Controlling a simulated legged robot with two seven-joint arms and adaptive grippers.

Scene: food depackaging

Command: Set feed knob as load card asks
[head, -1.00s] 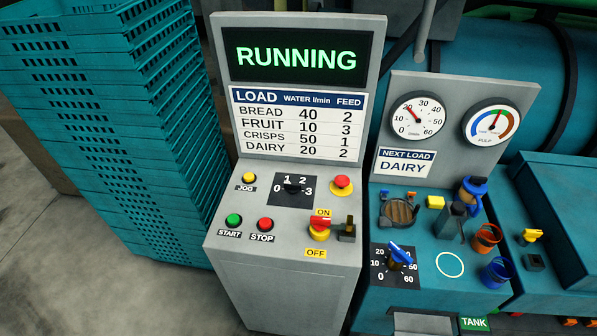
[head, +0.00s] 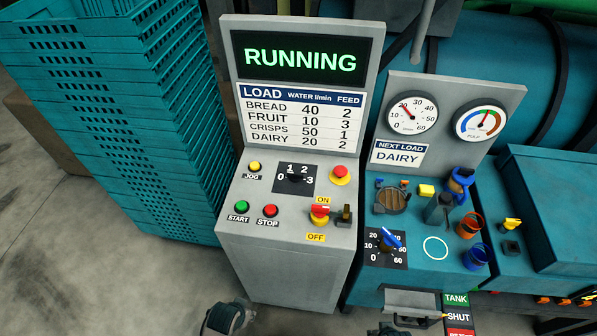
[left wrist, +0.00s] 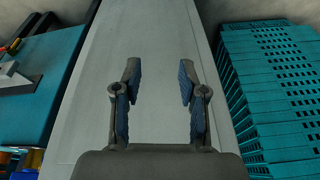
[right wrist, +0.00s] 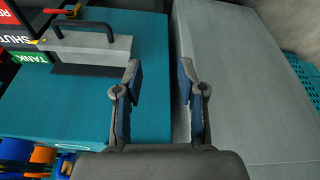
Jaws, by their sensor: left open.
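The feed knob (head: 296,177) is a small black knob on a dark dial marked 0, 1, 2, 3, on the grey control cabinet. I cannot clearly tell which mark it points at. The load card (head: 398,156) reads NEXT LOAD DAIRY. The load table (head: 299,116) gives DAIRY water 20, feed 2. My left gripper (left wrist: 160,88) is open and empty, facing a plain grey cabinet face. My right gripper (right wrist: 160,90) is open and empty, above the gap between a teal surface and the grey cabinet. Neither touches the knob.
The display (head: 300,59) reads RUNNING. Near the knob are a red mushroom button (head: 340,175), yellow JOG button (head: 255,167), green START (head: 242,206), red STOP (head: 270,211) and red ON/OFF switch (head: 320,215). A blue water knob (head: 389,239) sits right. Teal crates (head: 120,110) stand left.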

